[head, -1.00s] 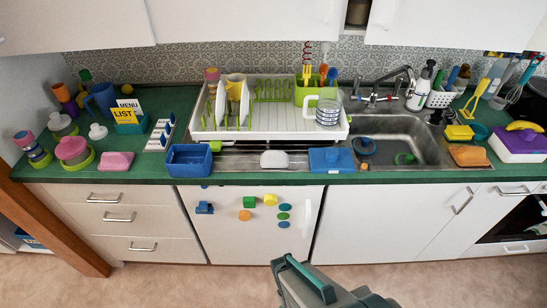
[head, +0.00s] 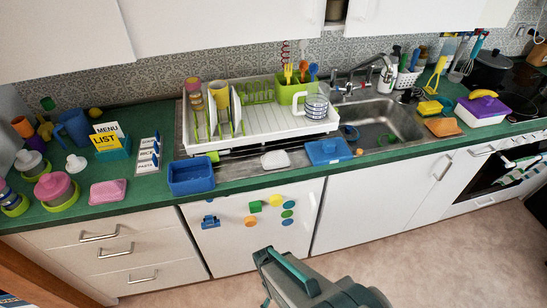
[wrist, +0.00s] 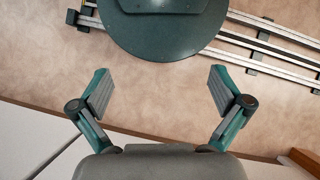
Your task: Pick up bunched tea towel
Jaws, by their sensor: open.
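No thing in view is clearly a bunched tea towel. I cannot tell whether any is cloth. A striped cloth (head: 520,172) hangs at the oven front on the right. My gripper (wrist: 160,88) is open and empty over bare floor in the wrist view, away from the counter. In the head view my arm is low in front of the cabinets.
A white dish rack (head: 262,122) with plates and cups stands mid-counter beside the sink (head: 385,122). The floor (head: 440,240) is clear.

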